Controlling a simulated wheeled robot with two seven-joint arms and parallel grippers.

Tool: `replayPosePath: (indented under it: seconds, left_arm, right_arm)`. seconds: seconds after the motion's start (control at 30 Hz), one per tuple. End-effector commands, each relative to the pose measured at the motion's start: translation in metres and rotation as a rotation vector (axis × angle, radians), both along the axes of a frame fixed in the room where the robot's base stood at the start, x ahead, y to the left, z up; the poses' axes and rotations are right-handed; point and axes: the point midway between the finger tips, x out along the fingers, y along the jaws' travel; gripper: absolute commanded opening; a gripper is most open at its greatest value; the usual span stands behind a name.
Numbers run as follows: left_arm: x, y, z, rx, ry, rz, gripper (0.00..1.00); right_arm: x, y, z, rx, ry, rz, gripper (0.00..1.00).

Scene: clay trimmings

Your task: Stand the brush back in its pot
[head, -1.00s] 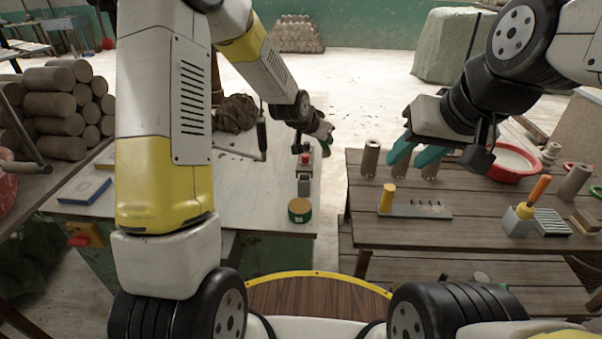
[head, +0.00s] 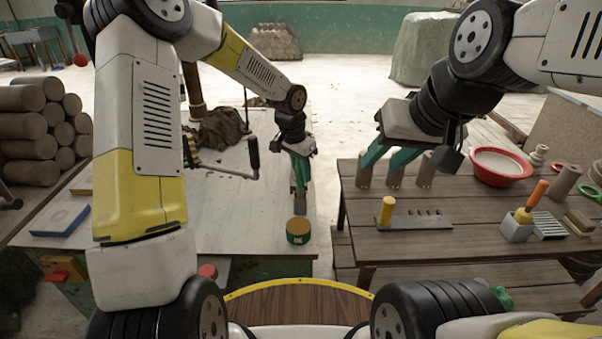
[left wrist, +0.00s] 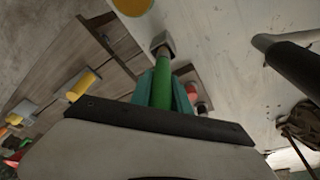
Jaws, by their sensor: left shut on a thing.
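My left gripper (head: 299,178) is shut on the green handle of the brush (left wrist: 161,90), between its teal fingers. The brush is roughly upright, lower end down.
A dark crank handle (head: 253,160) is left of my left gripper. On the wooden table are a yellow-handled tool (head: 386,210), another grey holder (head: 516,229) with an orange handle, and a red basin (head: 501,166).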

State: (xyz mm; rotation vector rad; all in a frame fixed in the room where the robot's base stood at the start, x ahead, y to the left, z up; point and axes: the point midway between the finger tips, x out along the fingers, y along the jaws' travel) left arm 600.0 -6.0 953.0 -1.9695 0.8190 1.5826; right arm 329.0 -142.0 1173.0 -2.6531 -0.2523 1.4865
Motion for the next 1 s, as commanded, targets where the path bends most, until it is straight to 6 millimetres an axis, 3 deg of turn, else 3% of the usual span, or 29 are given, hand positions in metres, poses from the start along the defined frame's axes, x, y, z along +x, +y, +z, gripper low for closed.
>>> replayPosePath:
  seconds: [0.33,0.53,0.57,0.67,1.0]
  left_arm:
    - [-0.001,0.000,-0.039,0.001,0.002,0.000,0.00]
    - [0.000,0.000,-0.041,-0.001,-0.001,0.000,0.00]
    - [0.000,0.000,-0.041,-0.001,-0.001,0.000,0.24]
    - [0.000,0.000,-0.041,-0.001,-0.001,0.000,0.44]
    - [0.000,0.000,-0.039,-0.001,-0.002,0.000,0.44]
  right_arm:
    - [0.000,0.000,0.000,0.000,0.000,0.000,0.36]
    - [0.000,0.000,0.000,0.000,0.000,0.000,0.36]
    - [0.000,0.000,0.000,0.000,0.000,0.000,0.36]
    - [0.000,0.000,0.000,0.000,0.000,0.000,0.36]
    - [0.000,0.000,0.000,0.000,0.000,0.000,0.36]
